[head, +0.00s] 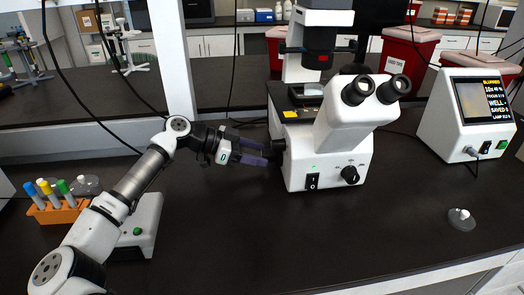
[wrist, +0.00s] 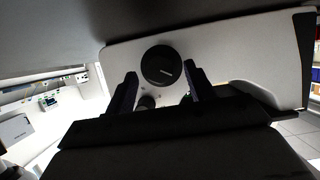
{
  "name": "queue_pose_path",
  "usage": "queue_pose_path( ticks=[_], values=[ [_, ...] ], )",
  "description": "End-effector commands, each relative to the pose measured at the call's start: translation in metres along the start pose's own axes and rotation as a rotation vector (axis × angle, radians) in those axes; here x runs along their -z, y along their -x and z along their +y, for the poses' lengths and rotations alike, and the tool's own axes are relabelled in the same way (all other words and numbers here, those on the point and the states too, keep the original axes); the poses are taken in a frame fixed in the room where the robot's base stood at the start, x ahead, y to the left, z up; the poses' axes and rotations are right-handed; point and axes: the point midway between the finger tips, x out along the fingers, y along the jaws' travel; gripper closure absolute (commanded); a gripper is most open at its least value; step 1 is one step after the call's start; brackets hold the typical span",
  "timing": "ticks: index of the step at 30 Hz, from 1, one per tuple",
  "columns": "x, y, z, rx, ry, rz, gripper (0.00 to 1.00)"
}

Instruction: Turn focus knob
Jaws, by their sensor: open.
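The white microscope (head: 328,140) stands on the dark bench. A round black knob (wrist: 162,64) on its white side panel shows in the wrist view, and its edge shows in the head view (head: 279,145). My gripper (head: 268,154) is at the microscope's left side. In the wrist view my gripper (wrist: 160,72) is open, with one dark finger on each side of the knob's lower part. I cannot tell whether the fingers touch it. A smaller dark round part (wrist: 147,102) shows below the knob, partly hidden by my gripper.
A monitor box (head: 466,112) at the right shows "BLURRED" on its screen. An orange rack (head: 58,212) with several capped tubes and a white device (head: 140,228) stand at the left. The front bench is clear below the microscope. A black knob (head: 350,175) is on the microscope's front.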

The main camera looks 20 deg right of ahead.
Motion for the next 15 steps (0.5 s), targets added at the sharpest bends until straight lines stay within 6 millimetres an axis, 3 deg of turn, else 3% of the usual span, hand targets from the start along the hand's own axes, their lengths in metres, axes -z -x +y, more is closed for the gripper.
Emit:
queue_pose_path(
  ticks=[6, 15],
  values=[
    [0.000, -0.017, 0.000, 0.000, 0.000, 0.000, 0.46],
    [0.000, -0.019, 0.000, 0.000, 0.000, 0.000, 0.47]
  ],
)
